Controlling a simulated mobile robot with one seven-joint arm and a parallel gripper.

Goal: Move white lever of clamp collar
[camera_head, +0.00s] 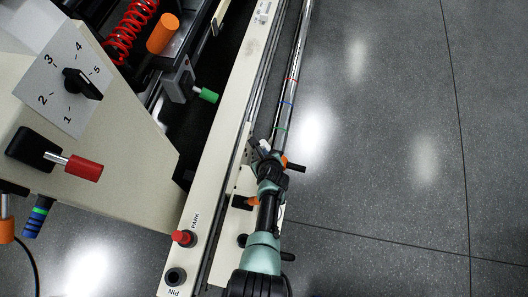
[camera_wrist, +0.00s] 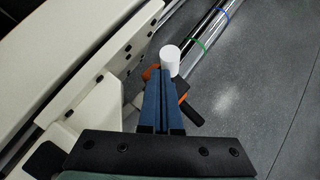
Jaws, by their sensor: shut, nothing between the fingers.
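The white lever's round end (camera_wrist: 170,58) shows in the wrist view as a short white cylinder just past my fingertips. A small white piece (camera_head: 265,144) beside my gripper in the head view looks like the same part. The clamp collar is mostly hidden behind my fingers; a black and orange part (camera_wrist: 189,98) shows to their right. My gripper (camera_wrist: 161,75) has its two blue fingers shut with nothing between them. The tips lie just below the white end in the picture; I cannot tell whether they touch it. In the head view my gripper (camera_head: 258,150) is over the rail.
A shiny rod (camera_head: 291,75) with red, blue and green bands runs along the cream rail (camera_head: 228,110). A red PARK knob (camera_head: 183,238), a green-tipped handle (camera_head: 207,95) and a numbered dial (camera_head: 78,83) are to the left. Open grey floor is to the right.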

